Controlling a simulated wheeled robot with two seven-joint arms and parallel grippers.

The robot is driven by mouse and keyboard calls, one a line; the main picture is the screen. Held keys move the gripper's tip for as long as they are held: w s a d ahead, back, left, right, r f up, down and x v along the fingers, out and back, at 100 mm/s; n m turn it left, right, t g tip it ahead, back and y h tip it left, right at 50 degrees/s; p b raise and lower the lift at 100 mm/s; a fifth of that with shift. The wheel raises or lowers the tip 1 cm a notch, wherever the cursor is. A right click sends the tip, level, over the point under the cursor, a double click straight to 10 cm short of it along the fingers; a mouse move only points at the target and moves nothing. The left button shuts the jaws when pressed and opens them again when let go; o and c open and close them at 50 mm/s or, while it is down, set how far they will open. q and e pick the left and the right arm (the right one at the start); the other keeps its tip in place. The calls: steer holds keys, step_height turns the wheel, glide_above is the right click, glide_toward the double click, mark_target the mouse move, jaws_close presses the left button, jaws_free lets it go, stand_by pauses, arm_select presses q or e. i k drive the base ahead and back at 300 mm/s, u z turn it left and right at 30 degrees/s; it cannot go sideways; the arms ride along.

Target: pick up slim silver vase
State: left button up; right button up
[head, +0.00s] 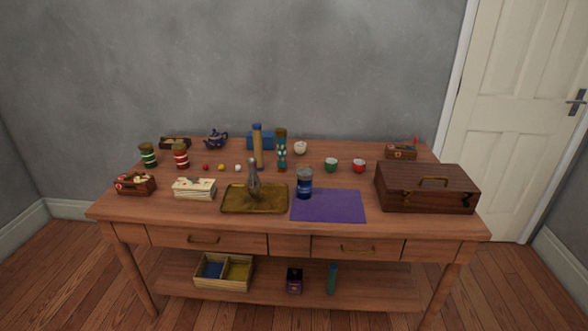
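The slim silver vase (253,180) stands upright on a brass-coloured tray (233,205) near the front middle of the wooden table. It has a narrow neck and a wider lower body. A blue jar with a grey lid (305,184) stands just to its right. A tall tan cylinder with a blue top (258,148) stands behind it. Neither of my grippers shows in the head view.
A purple mat (328,206) lies right of the tray, and a dark wooden case (427,188) stands at the table's right end. Below, a shelf (356,281) holds a divided box (224,286).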

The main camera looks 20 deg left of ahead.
mark_target(254, 184)
steer(key=u, duration=0.6)
steer(key=i, duration=1.15)
steer(key=u, duration=1.05)
